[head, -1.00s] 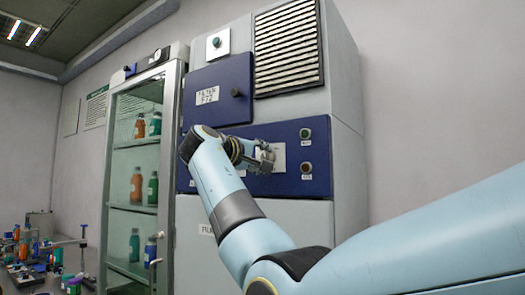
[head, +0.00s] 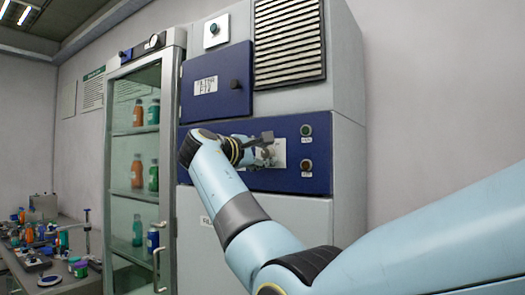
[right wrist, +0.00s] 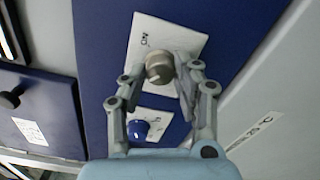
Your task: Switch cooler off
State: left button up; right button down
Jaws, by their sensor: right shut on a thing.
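A tall grey cabinet (head: 345,150) carries a dark blue control panel (head: 225,178). A white switch plate (head: 279,153) on that panel is partly hidden by my gripper. In the right wrist view the plate (right wrist: 190,42) has small lettering that reads like "ON" and bears a round grey knob (right wrist: 159,66). My right gripper (head: 264,148) is at this knob, its fingers on either side of it. In the right wrist view the gripper (right wrist: 161,82) is shut on the knob. My left gripper is not in view.
Green (head: 306,131) and brown (head: 306,165) buttons sit right of the plate. A blue knob (right wrist: 147,130) shows close to the gripper. A glass-door cabinet (head: 110,180) with bottles stands left, and a cluttered bench (head: 85,283) beyond it. A blue filter door (head: 218,102) is above.

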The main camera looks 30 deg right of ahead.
jog(key=shift+f, duration=0.1)
dwell(0.4)
jog(key=c, duration=1)
grip_release()
jog(key=v, duration=0.7)
jog(key=shift+a, duration=0.3)
